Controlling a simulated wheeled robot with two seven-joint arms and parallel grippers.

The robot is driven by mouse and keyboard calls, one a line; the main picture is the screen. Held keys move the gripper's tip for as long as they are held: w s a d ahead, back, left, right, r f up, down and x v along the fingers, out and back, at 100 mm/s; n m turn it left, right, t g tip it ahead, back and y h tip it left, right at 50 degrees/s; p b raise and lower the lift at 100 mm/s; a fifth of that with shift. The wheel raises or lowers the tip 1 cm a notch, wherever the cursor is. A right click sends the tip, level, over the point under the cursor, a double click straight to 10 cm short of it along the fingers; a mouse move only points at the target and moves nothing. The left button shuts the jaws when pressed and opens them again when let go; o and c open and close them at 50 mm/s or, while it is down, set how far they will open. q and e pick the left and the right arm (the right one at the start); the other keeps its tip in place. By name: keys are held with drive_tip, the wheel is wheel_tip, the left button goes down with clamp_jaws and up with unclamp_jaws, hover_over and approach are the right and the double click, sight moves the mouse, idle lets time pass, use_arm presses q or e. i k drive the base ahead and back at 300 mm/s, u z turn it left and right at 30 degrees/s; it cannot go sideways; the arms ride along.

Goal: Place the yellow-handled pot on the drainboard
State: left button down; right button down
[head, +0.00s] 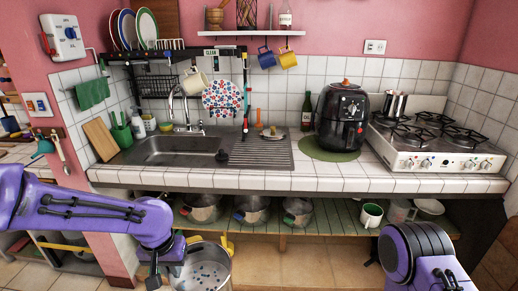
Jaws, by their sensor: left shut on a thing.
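The yellow-handled pot (207,270) is a metal pot with yellow handles, low in front of the counter at the bottom of the head view. Its base is cut off by the picture edge. My left gripper (172,262) is shut on the pot at its left side; the fingertips' exact contact is hard to see. The ridged metal drainboard (262,155) lies on the counter to the right of the sink, above and behind the pot. My right arm shows at the lower right, but its gripper is out of view.
The counter front edge (300,184) stands between pot and drainboard. A small object (272,133) is at the drainboard's back. The sink (170,150) is left, the black air fryer (341,115) and stove (435,145) right. Several pots stand on the slatted shelf (335,225) below.

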sight(254, 154)
drive_tip(key=u, duration=0.45)
drive_tip(key=i, duration=1.05)
drive_tip(key=z, duration=0.4)
